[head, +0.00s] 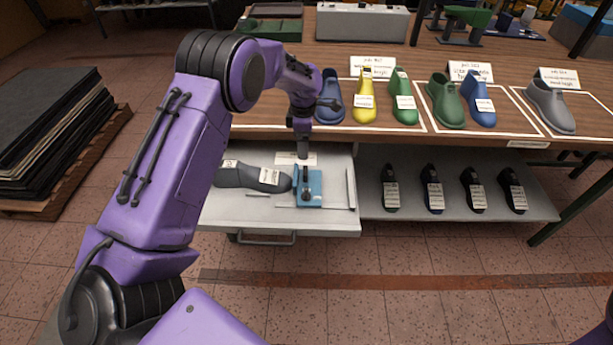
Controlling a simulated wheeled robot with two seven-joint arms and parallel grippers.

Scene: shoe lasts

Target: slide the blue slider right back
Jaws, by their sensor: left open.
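The blue slider (315,190) is a small flat block with a dark upright part on it. It sits in the pulled-out grey drawer (225,212), right of the middle. A dark grey shoe last (245,176) with white labels lies to its left, its tip close to or touching the slider. My left gripper (304,156) points down at the back of the slider; it is small and dark here, and contact with the slider cannot be told. It is open. My right gripper is out of view.
The wooden table (445,140) above the drawer carries several coloured lasts in white outlined areas with cards. A grey shelf (450,205) to the right holds several dark lasts. Thin rails (350,188) stand in the drawer right of the slider. Stacked dark sheets (55,125) are at far left.

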